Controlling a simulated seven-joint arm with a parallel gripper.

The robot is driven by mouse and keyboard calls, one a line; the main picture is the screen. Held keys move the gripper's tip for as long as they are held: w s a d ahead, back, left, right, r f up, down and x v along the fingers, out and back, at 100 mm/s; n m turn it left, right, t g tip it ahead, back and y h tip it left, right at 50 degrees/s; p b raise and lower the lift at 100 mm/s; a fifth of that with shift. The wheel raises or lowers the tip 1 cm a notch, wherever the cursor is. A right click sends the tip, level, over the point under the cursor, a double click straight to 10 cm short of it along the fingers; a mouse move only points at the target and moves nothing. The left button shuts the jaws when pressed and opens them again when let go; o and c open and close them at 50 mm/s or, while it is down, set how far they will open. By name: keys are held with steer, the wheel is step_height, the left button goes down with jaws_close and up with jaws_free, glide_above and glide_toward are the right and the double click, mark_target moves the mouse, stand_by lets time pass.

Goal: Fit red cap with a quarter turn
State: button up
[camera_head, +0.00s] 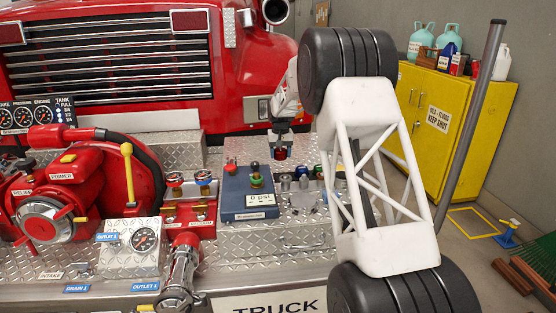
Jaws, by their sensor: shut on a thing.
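My gripper (281,146) is at the back of the diamond-plate bumper deck, right of the blue-grey box. It is small and dark in the head view and points down. It is shut on the small red cap (280,155), which sits right below its fingers. Whether the cap touches anything beneath it is too small to tell. In front of it stands a row of small metal fittings (303,182), with green and blue parts near its right end. My white arm link hides what lies right of this row.
The blue-grey box (248,194) with a "0 psi" display stands left of the fittings. A red valve block (188,205), a gauge panel (130,245) and a large red pump (75,190) are farther left. The red truck grille (110,60) rises behind. A yellow cabinet (450,130) stands at right.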

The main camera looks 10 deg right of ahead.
steer(key=s+a+r, duration=0.2)
steer(key=s+a, duration=0.1)
steer(key=s+a+r, duration=0.2)
steer(key=s+a, duration=0.2)
steer(key=s+a+r, duration=0.2)
steer(key=s+a, duration=0.1)
steer(key=shift+s+a, duration=0.15)
steer(key=shift+a, duration=0.1)
steer(key=shift+f, duration=0.15)
steer(key=shift+f, duration=2.2)
steer(key=shift+f, duration=1.6)
stand_by(2.1)
steer(key=shift+m, duration=0.3)
